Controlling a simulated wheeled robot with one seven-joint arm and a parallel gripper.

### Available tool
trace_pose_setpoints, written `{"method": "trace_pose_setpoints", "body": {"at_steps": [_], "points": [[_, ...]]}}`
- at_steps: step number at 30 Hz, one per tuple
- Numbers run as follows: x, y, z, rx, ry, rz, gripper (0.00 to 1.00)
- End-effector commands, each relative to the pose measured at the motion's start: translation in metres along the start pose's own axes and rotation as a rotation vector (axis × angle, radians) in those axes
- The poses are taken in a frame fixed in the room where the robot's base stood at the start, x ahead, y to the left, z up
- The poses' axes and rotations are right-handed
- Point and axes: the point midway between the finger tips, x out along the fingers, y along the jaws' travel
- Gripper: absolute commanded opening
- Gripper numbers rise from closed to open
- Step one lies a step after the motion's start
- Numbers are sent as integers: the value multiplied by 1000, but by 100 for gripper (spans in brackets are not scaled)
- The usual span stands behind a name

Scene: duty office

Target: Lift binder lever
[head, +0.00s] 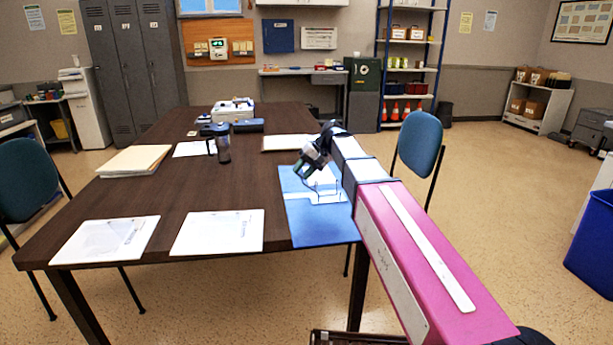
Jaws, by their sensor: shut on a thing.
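A blue binder (320,226) lies open and flat at the right front edge of the dark table. Its pale metal plate (315,198) and thin wire arches (335,185) show in its middle. My gripper (304,170) is over the left part of the binder, tilted down and to the left. It is shut on the binder lever, which is mostly hidden by the fingers, so how far it is raised cannot be told. My arm comes in from the lower right and covers part of the binder's right side.
Two white sheets (105,240) (218,232) lie along the front of the table (185,197). Blue chairs (419,141) (28,178) flank the table. A blue bin (592,245) stands at right.

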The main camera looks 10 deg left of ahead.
Motion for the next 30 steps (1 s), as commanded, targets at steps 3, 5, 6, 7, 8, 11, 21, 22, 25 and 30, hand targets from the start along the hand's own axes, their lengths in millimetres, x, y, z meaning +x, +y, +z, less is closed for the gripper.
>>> {"method": "trace_pose_setpoints", "body": {"at_steps": [3,5,6,7,8,11,21,22,25,30], "points": [[-6,3,0,2,1,-66,0],[-9,5,0,1,1,-94,0],[-11,6,0,1,1,-109,0],[-12,6,0,0,1,-120,0],[-13,6,0,0,1,-130,0],[-15,7,0,-1,0,-155,0],[-18,8,0,-1,0,-178,0],[-18,8,0,-1,0,-178,0],[-18,8,0,-1,0,-177,0],[-18,8,0,-1,0,-176,62]]}}
